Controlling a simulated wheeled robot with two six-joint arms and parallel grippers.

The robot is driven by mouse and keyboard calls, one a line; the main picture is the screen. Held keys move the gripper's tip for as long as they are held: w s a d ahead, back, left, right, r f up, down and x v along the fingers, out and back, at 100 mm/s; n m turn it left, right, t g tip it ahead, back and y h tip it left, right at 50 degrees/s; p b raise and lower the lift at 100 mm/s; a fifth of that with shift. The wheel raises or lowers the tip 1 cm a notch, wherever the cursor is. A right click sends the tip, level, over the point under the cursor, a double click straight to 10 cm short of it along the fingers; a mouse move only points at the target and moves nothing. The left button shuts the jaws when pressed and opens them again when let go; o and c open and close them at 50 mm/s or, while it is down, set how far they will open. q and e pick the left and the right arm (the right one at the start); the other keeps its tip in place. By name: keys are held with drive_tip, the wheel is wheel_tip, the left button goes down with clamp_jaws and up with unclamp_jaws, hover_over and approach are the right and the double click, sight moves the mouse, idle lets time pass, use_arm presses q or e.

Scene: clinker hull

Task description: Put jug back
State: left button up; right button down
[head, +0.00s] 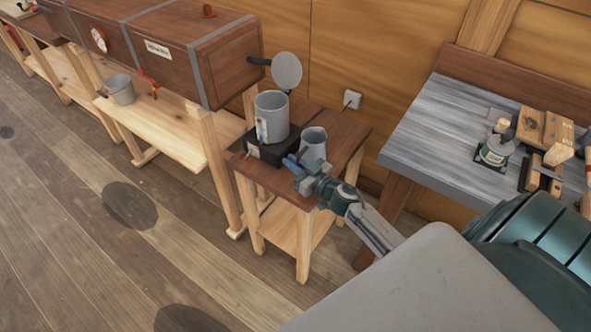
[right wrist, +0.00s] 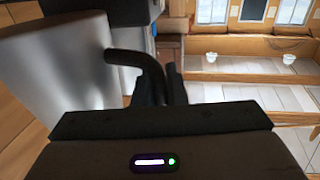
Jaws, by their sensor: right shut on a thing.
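The grey metal jug (head: 313,143) is upright at the small wooden table (head: 347,150), beside a black heater block (head: 270,147). Whether its base touches the tabletop is hard to tell. My right gripper (head: 299,165) is at the jug's near side. In the right wrist view the jug (right wrist: 62,75) fills the left side, and its dark bent handle (right wrist: 130,56) runs between the fingers of my right gripper (right wrist: 160,90), which is shut on it. My left gripper is not in view.
A larger grey pot (head: 271,115) stands on the heater block. A wooden steam box (head: 160,45) with an open round lid (head: 287,71) is left of it, above a bench with a bucket (head: 120,90). A grey-topped workbench (head: 435,125) with tools stands right.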

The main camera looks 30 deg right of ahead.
drive_tip(key=f, duration=0.1)
drive_tip(key=f+b, duration=0.1)
drive_tip(key=d+f+b, duration=0.1)
drive_tip(key=shift+w+f, duration=0.2)
drive_tip(key=shift+w, duration=0.2)
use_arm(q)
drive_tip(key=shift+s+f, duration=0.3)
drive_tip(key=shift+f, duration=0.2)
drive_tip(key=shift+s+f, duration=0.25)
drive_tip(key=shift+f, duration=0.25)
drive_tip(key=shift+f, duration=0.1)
use_arm(e)
drive_tip(key=shift+f, duration=0.15)
drive_tip(key=c, duration=1.5)
unclamp_jaws()
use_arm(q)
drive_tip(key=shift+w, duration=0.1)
